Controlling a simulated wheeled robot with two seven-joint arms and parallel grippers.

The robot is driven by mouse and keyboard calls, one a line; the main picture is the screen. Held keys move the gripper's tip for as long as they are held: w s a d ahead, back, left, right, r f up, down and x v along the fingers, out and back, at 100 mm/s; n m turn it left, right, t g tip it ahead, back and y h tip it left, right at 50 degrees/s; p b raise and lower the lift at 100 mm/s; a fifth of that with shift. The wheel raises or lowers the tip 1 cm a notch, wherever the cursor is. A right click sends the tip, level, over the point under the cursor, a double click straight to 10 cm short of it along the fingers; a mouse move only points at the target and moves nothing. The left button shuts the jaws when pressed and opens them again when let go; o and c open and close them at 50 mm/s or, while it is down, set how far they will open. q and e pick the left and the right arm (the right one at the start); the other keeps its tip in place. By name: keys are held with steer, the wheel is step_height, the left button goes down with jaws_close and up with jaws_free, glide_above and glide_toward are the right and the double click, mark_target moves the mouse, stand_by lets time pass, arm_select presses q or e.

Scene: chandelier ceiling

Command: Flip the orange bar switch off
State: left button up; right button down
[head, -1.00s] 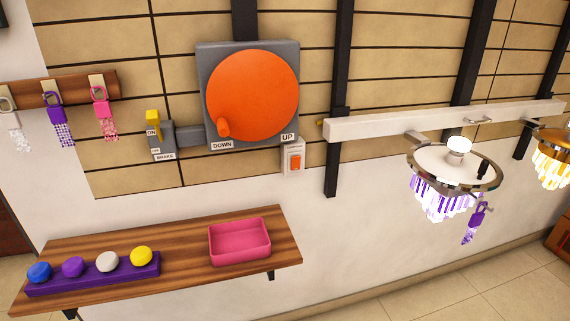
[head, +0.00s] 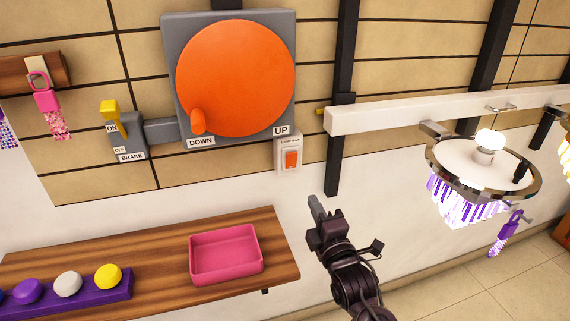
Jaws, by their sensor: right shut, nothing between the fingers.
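The orange bar switch (head: 292,160) is a small orange rocker on a white wall plate (head: 284,166), under the UP label and right of the big orange disc. A small label above the rocker seems to read "LAMP BAR". My right gripper (head: 314,203) is shut and empty. It points up in front of the wall, below and a little right of the switch in the picture, apart from it. The lit chandelier (head: 482,165) with purple crystals hangs from the white bar (head: 440,115) at right. My left gripper is not in view.
The orange disc (head: 235,78) has a knob at DOWN. The yellow brake lever (head: 110,110) stands at ON. A wooden shelf (head: 160,250) below carries a pink tray (head: 225,236) and a purple holder (head: 85,297) with balls. A dark post (head: 337,150) stands right of the switch.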

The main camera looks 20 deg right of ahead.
steer(key=shift+s+r, duration=0.1)
steer(key=shift+r, duration=0.15)
steer(key=p, duration=0.3)
glide_toward(292, 157)
steer(key=w, duration=0.4)
steer(key=w+r, duration=0.1)
steer(key=w, duration=0.1)
steer(key=shift+w+a+r, duration=0.1)
steer(key=shift+w+a, duration=0.05)
steer(key=shift+w, duration=0.25)
steer(key=shift+w+r+p, duration=0.15)
steer(key=shift+r+p, duration=0.25)
steer(key=shift+p, duration=0.25)
steer(key=shift+f+g, duration=0.3)
